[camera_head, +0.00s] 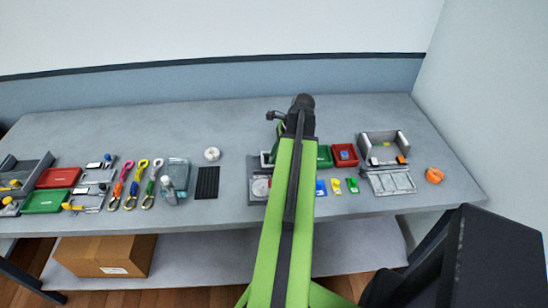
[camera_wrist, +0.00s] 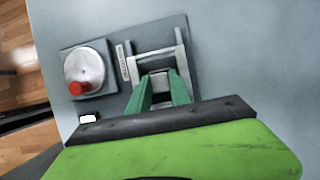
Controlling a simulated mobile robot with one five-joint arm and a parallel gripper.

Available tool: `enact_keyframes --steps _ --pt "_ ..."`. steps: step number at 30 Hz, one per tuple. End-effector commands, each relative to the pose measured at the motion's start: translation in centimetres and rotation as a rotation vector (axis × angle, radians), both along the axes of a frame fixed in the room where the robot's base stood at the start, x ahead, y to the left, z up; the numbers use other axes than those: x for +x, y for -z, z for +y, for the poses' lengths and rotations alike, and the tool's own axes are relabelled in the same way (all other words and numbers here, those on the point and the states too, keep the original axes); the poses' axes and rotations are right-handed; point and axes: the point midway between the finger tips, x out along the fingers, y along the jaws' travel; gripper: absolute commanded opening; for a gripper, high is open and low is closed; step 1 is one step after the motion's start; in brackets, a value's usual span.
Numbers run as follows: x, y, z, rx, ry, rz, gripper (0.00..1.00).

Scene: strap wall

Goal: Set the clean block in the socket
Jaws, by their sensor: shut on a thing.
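My gripper (camera_wrist: 160,80) points down at the fixture, its two green fingers closed on a small grey block (camera_wrist: 158,82). The block is mostly hidden between the fingers. It lies at or just above the metal-framed socket (camera_wrist: 140,62); I cannot tell whether it is seated. In the head view my arm covers the gripper, the block and most of the fixture (camera_head: 258,188).
The fixture also carries a round metal disc (camera_wrist: 82,62) with a red knob (camera_wrist: 77,88). A green tray (camera_head: 325,156), a red tray (camera_head: 345,154) and small coloured blocks (camera_head: 336,186) are right of my arm. A black ribbed mat (camera_head: 207,183) lies left.

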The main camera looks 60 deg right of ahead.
Motion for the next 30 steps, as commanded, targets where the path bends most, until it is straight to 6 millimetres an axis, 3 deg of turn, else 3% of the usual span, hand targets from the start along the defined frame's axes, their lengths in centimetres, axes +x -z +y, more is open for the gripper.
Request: enact_keyframes --steps 29,30 --pt "0.25 0.39 0.08 0.000 -0.002 0.000 0.00" --pt "0.25 0.38 0.08 0.000 -0.002 0.000 0.29"
